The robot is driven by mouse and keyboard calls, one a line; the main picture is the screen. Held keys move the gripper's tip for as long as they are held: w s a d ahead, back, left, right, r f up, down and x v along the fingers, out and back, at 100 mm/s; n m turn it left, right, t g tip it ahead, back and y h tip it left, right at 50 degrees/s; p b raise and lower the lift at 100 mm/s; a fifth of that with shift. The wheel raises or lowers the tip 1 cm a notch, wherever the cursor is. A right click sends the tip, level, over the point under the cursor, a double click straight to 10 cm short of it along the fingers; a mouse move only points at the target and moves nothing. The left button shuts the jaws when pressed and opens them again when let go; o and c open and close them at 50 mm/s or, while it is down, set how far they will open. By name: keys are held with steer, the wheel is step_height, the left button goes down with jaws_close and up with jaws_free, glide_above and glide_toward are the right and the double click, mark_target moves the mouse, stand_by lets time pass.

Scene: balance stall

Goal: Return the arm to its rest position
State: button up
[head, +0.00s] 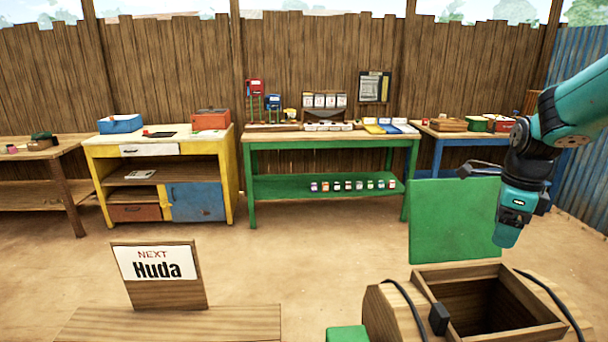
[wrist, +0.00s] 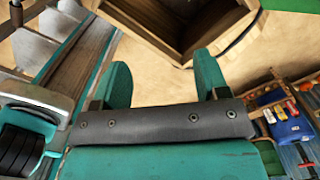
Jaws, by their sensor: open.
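My arm (head: 570,105) reaches in from the right side of the head view, with its last part hanging downward. My gripper (head: 507,236) points down in front of a green panel, above and behind an open wooden box. In the wrist view my gripper (wrist: 163,72) shows two teal fingers standing apart with nothing between them. It is open and empty.
The open wooden box (head: 427,282) is close at lower right, beside the green panel (head: 450,222). A sign reading "NEXT Huda" (head: 160,290) stands at lower left. A green table (head: 262,141) with several small jars, a yellow cabinet (head: 100,152) and a blue table (head: 437,133) line the fence. Sandy floor between is clear.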

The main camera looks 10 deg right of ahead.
steer(key=s+a+r+n+y, duration=0.15)
steer(key=s+a+n, duration=0.25)
steer(key=a+n, duration=0.55)
steer(key=s+a+r+n+y, duration=0.1)
steer(key=s+a+r+n, duration=0.25)
steer(key=a+n, duration=0.6)
steer(key=s+a+n+y, duration=0.1)
steer(key=s+a+n, duration=1)
steer(key=s+n, duration=0.3)
steer(key=shift+n, duration=0.4)
steer(key=shift+y, duration=0.25)
